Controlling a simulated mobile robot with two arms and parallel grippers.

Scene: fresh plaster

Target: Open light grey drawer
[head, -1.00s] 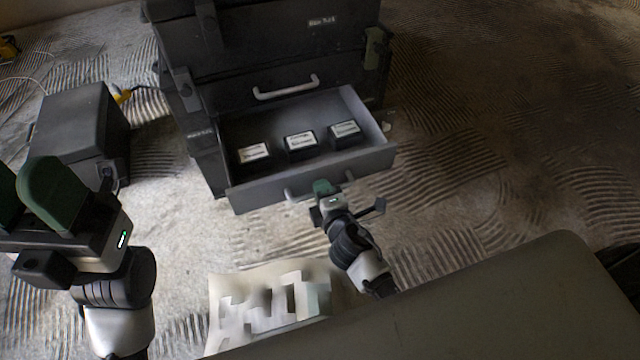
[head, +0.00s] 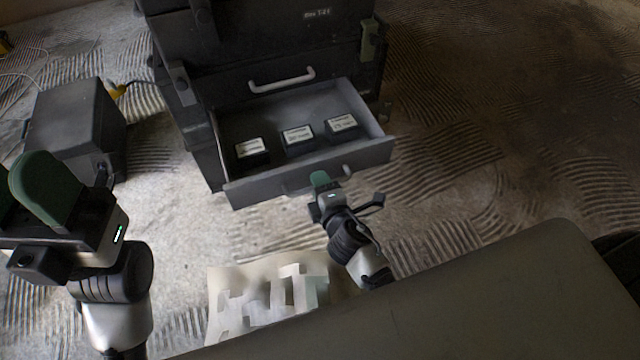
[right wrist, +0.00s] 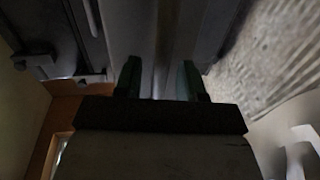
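The grey drawer (head: 250,190) is pulled well out of the dark cabinet (head: 270,55) in the head view. Three small labelled dark boxes (head: 298,136) lie inside it. Its handle (head: 290,189) is partly hidden behind my right gripper (head: 319,180). In the right wrist view the fingers of my right gripper (right wrist: 158,80) stand apart, with grey surfaces between or beyond them. I cannot tell whether they touch the handle. My left gripper (head: 25,190) is at the left edge with its green fingers apart and nothing seen between them, away from the drawer.
A closed drawer with a pale handle (head: 282,80) is above the open one. A dark grey box (head: 75,130) with a cable stands left of the cabinet. A pale sheet with block shapes (head: 265,300) lies in front. The ridged floor to the right is clear.

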